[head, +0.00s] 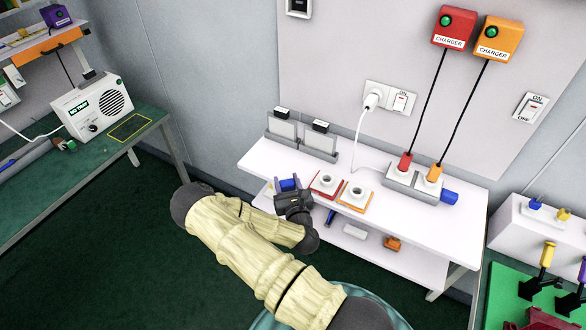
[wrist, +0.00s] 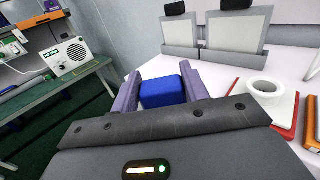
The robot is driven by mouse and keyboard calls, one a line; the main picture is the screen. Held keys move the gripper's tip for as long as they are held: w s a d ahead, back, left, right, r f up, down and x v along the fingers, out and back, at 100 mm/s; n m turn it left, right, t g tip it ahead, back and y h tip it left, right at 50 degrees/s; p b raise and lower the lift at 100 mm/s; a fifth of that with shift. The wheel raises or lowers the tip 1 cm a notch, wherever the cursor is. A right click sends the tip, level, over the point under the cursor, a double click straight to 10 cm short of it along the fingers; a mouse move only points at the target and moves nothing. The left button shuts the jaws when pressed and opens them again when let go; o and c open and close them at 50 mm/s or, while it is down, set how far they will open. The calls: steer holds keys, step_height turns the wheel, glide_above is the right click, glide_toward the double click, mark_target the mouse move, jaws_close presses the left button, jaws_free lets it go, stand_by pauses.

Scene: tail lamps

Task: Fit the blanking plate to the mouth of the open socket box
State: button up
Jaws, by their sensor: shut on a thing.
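My gripper (head: 288,186) is shut on a blue block (wrist: 162,92), which sits between its two purple fingers over the left front part of the white table. Two pale upright plates with black tops, a left plate (head: 284,128) and a right plate (head: 319,141), stand in grey holders at the back left; I cannot tell whether either is the blanking plate. A grey socket block (head: 412,183) at the right carries a red plug and an orange plug, with a blue piece (head: 450,197) at its right end. I cannot make out an open box mouth.
White cups stand on a red mat (head: 318,190) and an orange mat (head: 346,204), right of my gripper. Cables run from two chargers (head: 454,25) to the plugs. A white plug (head: 371,101) sits in the wall socket. Small items lie on the lower shelf (head: 375,258).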

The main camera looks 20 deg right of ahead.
steer(key=f+y, duration=0.1)
steer(key=a+f+n, duration=0.1)
steer(key=f, duration=0.1)
steer(key=s+f+y+b, duration=0.1)
steer(key=shift+s+a+f+n+y, duration=0.1)
steer(key=shift+a+f+n+y, duration=0.1)
steer(key=shift+n+y, duration=0.15)
step_height(320, 180, down, 9)
steer(key=b, duration=0.9)
steer(key=shift+r, duration=0.15)
